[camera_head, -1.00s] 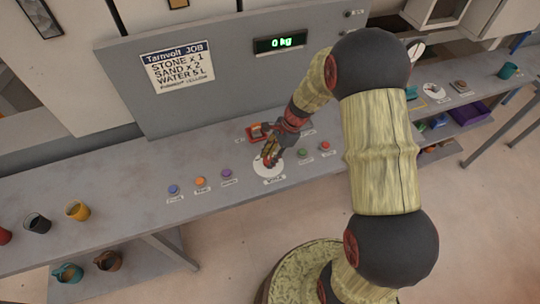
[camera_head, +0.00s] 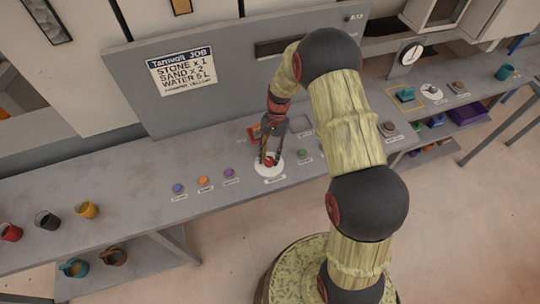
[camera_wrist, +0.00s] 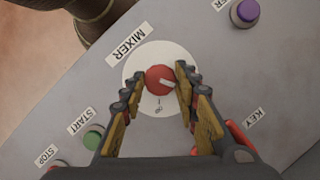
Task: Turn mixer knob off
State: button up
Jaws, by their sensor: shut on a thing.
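The mixer knob is a red round knob (camera_wrist: 160,79) with a white pointer mark, on a white disc (camera_wrist: 137,60) beside a "MIXER" label (camera_wrist: 129,44). In the head view the disc (camera_head: 268,174) lies on the grey counter with the red knob partly hidden. My gripper (camera_wrist: 158,80) is over the disc, one finger on each side of the knob, shut on it. In the head view my gripper (camera_head: 270,160) points down onto the disc. The pointer slants toward the right finger in the wrist view.
Purple (camera_head: 228,173), orange (camera_head: 204,181) and blue (camera_head: 178,188) buttons sit left of the disc. A green start button (camera_wrist: 93,137) is close by. A red thing (camera_wrist: 240,135) by the KEY label is near the right finger. Mugs stand at the far left.

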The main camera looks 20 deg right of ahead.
jog(key=shift+w+n+h+p, duration=0.1)
jog(key=shift+n+h+p, duration=0.35)
jog(key=shift+n, duration=1.25)
jog(key=shift+g+h, duration=0.25)
jog(key=shift+g, duration=0.05)
jog(key=o, duration=1.1)
jog(key=v, duration=1.2)
